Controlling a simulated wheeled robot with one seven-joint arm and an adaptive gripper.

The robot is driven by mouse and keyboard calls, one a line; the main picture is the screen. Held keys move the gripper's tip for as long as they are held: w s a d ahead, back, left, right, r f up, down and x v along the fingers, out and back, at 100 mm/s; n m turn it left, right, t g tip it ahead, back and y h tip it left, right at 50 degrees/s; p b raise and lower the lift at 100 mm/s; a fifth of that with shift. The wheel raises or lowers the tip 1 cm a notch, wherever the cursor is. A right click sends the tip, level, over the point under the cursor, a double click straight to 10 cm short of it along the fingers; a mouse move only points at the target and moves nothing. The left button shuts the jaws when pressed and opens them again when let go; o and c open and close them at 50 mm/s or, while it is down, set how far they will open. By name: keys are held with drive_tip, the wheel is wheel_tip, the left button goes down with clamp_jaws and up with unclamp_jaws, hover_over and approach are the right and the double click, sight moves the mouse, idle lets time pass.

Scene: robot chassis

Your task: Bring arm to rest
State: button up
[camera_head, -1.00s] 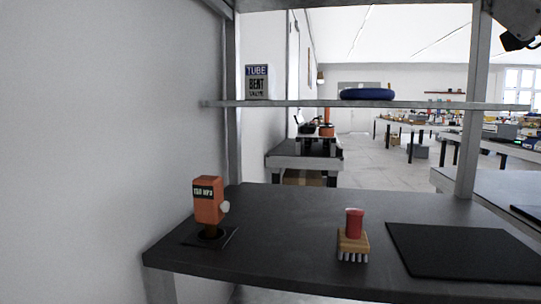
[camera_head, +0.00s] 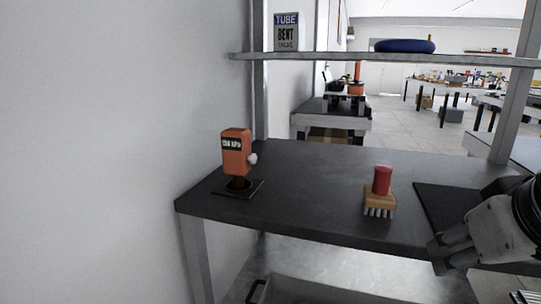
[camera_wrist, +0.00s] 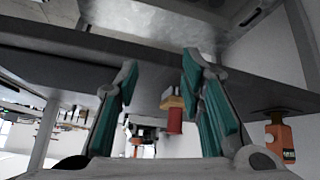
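My gripper (camera_head: 438,256) is at the lower right of the head view, at the front edge of the dark workbench (camera_head: 310,165), with part of my arm at the right edge. In the wrist view, whose picture is upside down, my gripper (camera_wrist: 160,65) has its two teal-padded fingers well apart. Nothing is held between them. A brush with a red handle (camera_head: 382,180) stands bristles down on the bench, left of my gripper and apart from it. The brush (camera_wrist: 174,118) shows beyond the fingers in the wrist view.
An orange gauge device (camera_head: 236,155) stands at the bench's left. A black mat (camera_head: 440,205) lies on the right, partly behind my arm. A grey bin (camera_head: 310,292) is below the bench.

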drive_tip(key=s+a+f+g+y, duration=0.1)
drive_tip(key=s+a+f+g, duration=0.25)
drive_tip(key=s, duration=0.35)
drive_tip(key=s+a+f+g, duration=0.2)
drive_tip(key=s+f+g, duration=0.2)
drive_tip(key=s, duration=0.4)
wheel_tip(320, 180, up, 38)
drive_tip(key=t+p, duration=0.4)
drive_tip(key=p, duration=3.2)
drive_tip(key=shift+s+p, duration=0.15)
drive_tip(key=shift+p, duration=0.2)
